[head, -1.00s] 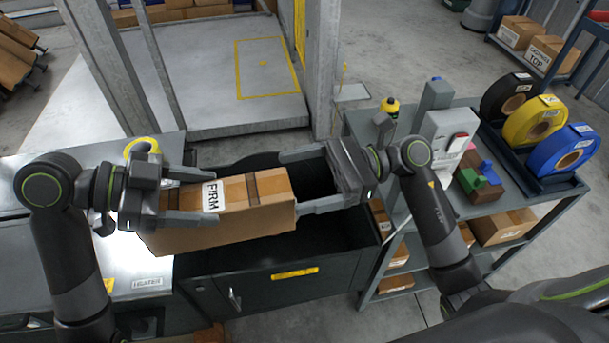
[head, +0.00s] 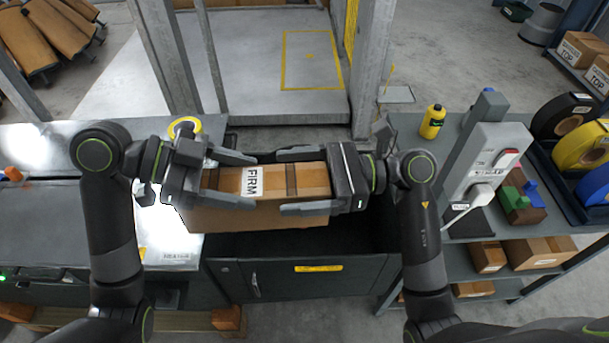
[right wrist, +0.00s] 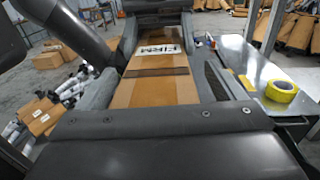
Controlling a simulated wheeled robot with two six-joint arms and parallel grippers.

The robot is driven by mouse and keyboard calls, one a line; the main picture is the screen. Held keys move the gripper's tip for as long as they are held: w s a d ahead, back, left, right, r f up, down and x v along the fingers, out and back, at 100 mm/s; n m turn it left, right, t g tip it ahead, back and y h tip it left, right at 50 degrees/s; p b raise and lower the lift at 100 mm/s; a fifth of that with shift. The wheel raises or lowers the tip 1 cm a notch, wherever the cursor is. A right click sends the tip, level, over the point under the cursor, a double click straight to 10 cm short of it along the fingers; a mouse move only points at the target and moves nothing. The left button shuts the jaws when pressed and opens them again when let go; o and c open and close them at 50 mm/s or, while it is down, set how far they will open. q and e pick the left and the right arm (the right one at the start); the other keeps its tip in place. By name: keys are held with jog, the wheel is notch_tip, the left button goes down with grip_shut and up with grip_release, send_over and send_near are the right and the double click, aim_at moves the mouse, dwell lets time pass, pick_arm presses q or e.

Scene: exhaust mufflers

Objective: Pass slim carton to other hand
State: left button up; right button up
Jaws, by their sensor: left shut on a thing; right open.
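The slim carton (head: 268,216) is a long brown box with a white FIRM label and dark bands, held level above the dark open bin. My left gripper (head: 243,178) is shut on its left part, with fingers along both long sides. My right gripper (head: 280,182) is open around the carton's right end, one finger on the far side and one along the near side. In the right wrist view the carton (right wrist: 150,92) lies between the two spread fingers, with a visible gap on the right; contact on the left is unclear.
A dark open-topped cabinet (head: 318,283) stands below the carton. A grey cart (head: 440,148) with a power box (head: 487,160), a yellow bottle (head: 432,121) and tape rolls stands right. A metal table (head: 60,225) with a yellow tape roll is left.

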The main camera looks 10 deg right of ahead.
jog(key=c, duration=1.2)
pick_arm(q)
jog(key=o, duration=1.6)
pick_arm(e)
jog(key=shift+c, duration=0.3)
pick_arm(q)
jog(key=shift+a, duration=0.1)
